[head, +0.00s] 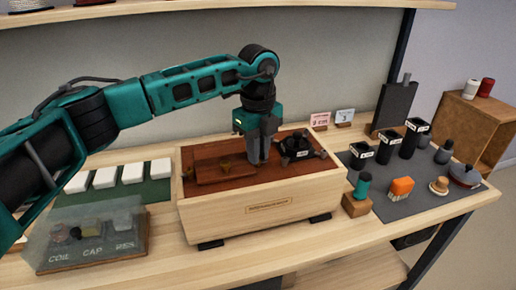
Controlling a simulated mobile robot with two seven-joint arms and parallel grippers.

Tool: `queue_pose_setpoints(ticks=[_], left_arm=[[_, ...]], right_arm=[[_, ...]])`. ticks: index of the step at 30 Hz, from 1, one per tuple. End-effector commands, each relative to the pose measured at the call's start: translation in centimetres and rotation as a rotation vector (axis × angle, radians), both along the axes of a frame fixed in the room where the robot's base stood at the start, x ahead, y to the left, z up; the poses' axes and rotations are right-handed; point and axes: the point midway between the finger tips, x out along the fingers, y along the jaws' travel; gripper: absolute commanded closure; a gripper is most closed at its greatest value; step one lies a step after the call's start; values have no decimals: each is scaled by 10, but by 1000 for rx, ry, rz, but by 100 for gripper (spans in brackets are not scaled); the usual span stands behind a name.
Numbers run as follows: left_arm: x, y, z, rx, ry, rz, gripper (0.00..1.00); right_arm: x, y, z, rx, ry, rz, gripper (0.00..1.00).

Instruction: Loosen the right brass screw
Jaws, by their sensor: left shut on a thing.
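A pale wooden box (270,217) with a dark red-brown top stands mid-table. A raised brown plate (207,174) lies on the left part of its top. A small brass screw (225,164) stands up from this plate, left of my left gripper. My left gripper (259,161) points straight down at the top, near its middle. Its fingers are closed on the right brass screw, which they hide from view. Whether the screw has turned cannot be told. My right gripper is not in view.
A black knob-like part (296,146) sits on the box top close to my gripper's right. A clear-covered tray (95,240) and white blocks on a green mat (155,190) are at left. A grey mat (425,205) with several small items is at right.

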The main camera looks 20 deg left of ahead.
Motion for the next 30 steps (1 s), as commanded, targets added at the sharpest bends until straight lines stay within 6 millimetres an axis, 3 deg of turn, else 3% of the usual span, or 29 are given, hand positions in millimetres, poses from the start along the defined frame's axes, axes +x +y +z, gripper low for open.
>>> queue_pose_setpoints(ticks=[11, 12, 19, 30], left_arm=[[0, 0, 1, -1, -2, 5, 100], [0, 0, 1, -1, -2, 5, 80], [0, 0, 0, -1, -1, 3, 58], [0, 0, 10, 0, -2, 3, 58]], right_arm=[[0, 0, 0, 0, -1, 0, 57], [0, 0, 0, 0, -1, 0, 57], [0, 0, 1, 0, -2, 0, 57], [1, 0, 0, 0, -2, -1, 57]])
